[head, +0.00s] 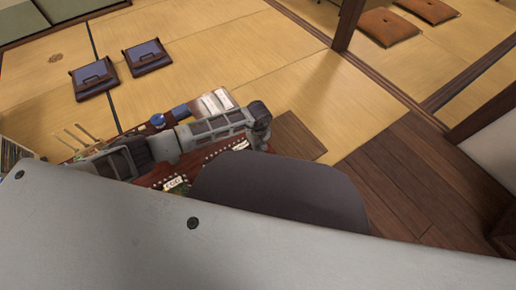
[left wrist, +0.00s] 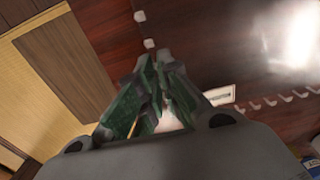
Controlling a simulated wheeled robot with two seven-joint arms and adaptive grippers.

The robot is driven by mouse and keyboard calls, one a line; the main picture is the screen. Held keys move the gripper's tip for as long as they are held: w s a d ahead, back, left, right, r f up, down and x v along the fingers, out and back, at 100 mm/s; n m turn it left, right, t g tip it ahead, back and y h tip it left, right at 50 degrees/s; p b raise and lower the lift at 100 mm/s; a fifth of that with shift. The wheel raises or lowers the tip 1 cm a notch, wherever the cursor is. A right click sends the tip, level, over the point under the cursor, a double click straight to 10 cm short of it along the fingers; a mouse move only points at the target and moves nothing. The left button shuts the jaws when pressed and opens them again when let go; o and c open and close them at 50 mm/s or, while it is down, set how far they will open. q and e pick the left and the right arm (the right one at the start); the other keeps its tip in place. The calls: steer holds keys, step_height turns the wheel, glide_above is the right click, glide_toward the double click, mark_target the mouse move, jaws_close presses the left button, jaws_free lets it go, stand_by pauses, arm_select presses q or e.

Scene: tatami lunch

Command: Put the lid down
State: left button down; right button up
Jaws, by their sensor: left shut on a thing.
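My left arm reaches across the low red-brown table (head: 150,181) in the head view. Its gripper (head: 261,134) is near the table's right end, with the fingertips hard to make out. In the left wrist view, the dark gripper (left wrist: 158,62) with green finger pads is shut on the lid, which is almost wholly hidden. Only a pale patch shows between and below the fingers, so its shape and tilt cannot be told. The glossy dark table top (left wrist: 215,45) lies beyond the fingertips. My right gripper is not in view.
White packets (head: 216,101) and a blue round item (head: 158,119) are at the table's far side. Wooden sticks (head: 75,135) stand at the left. A brown board (head: 298,138) lies right of the table.

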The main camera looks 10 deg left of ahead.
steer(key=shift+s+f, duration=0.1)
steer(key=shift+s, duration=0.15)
arm_select(q)
steer(key=c, duration=1.6)
jaws_free()
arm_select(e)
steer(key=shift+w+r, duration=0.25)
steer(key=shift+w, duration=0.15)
arm_select(q)
steer(key=shift+r, duration=0.45)
steer(key=shift+w+r+p, duration=0.1)
steer(key=shift+r+p, duration=2.15)
steer(key=shift+r, duration=3.3)
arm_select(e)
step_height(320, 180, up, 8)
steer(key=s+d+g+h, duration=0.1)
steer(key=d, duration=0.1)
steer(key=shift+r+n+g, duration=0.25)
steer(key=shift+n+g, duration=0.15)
arm_select(q)
steer(key=shift+d, duration=0.15)
